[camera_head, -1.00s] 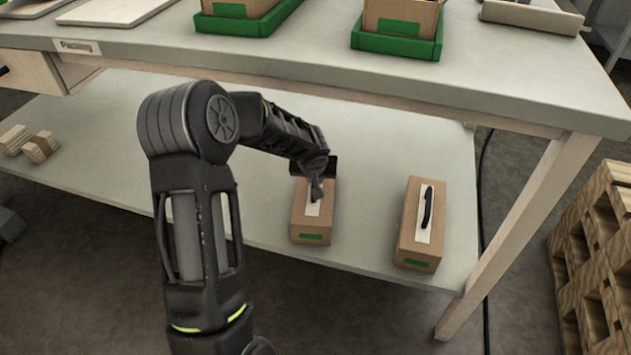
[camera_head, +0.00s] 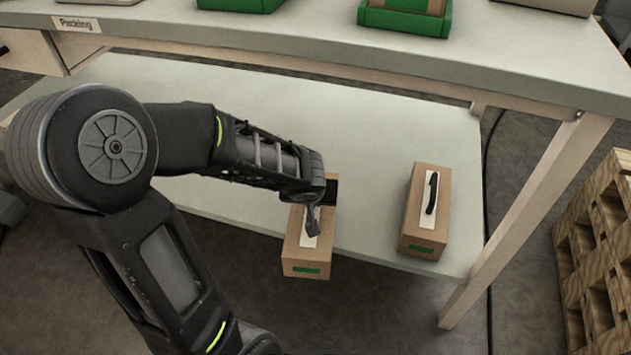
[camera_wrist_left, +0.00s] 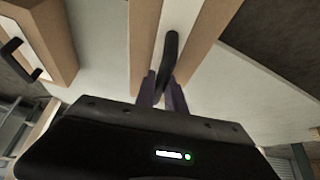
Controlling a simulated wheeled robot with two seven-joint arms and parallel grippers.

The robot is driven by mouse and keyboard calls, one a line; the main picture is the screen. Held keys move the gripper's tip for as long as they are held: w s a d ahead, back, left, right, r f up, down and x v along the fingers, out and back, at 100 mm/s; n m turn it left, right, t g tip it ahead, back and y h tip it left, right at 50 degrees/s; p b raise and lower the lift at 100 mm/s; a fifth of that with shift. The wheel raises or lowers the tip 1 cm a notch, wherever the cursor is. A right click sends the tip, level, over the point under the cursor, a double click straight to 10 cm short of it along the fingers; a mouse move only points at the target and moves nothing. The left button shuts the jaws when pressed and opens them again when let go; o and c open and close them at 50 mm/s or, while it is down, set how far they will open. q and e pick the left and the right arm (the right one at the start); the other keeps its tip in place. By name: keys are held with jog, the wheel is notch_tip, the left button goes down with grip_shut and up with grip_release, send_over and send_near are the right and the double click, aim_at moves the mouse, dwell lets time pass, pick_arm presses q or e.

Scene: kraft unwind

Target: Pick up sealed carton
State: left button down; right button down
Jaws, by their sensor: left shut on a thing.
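A brown sealed carton (camera_head: 306,258) with a white top strip and a green label hangs over the front edge of the lower shelf. My left gripper (camera_head: 312,221) is above it, shut on its dark handle. In the left wrist view, the fingers (camera_wrist_left: 163,90) close around the handle of the carton (camera_wrist_left: 205,28). Whether its underside is clear of the shelf is hard to tell. A second, similar carton (camera_head: 427,215) stands on the shelf to the right, and shows at the left of the wrist view (camera_wrist_left: 62,40). My right gripper is not in view.
The lower shelf (camera_head: 360,140) is bare around the second carton. The packing bench top (camera_head: 300,28) overhangs it, with green trays (camera_head: 404,20) on top. A bench leg (camera_head: 515,220) and stacked wooden pallets (camera_head: 600,240) are at the right.

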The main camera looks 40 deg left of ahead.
pick_arm(q)
jog(key=shift+s+d, duration=0.3)
jog(key=shift+s, duration=0.2)
jog(key=shift+s+d, duration=0.3)
jog(key=shift+s, duration=0.2)
